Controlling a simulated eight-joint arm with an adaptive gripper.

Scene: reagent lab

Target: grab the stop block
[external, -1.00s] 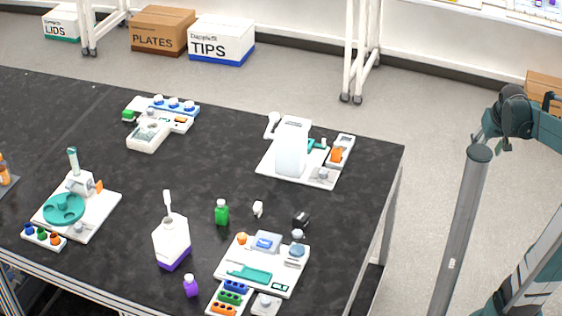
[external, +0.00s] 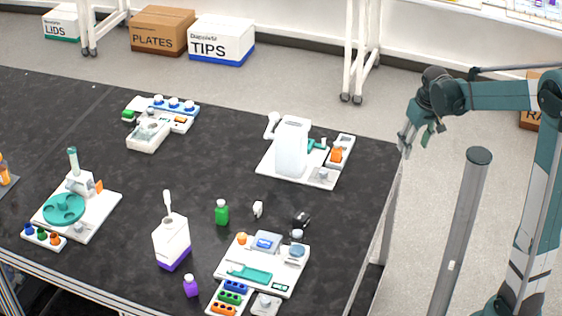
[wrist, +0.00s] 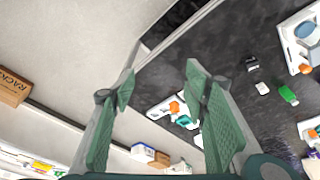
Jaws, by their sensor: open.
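No part is clearly marked as the stop block. A small black block (external: 301,218) lies on the dark table near its right side, and a small white piece (external: 258,209) stands to its left; I cannot tell whether either is the stop block. In the wrist view the black block (wrist: 252,64) and white piece (wrist: 262,88) show right of the fingers. My gripper (external: 411,142) is open and empty, beside the table's right edge and apart from both pieces. In the wrist view my gripper (wrist: 160,88) has its two green fingers spread wide.
A green bottle (external: 221,213) stands left of the white piece. A white station (external: 225,262) with coloured racks lies in front. A tall white device (external: 292,148) stands on a board behind. A grey post (external: 465,230) rises right of the table.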

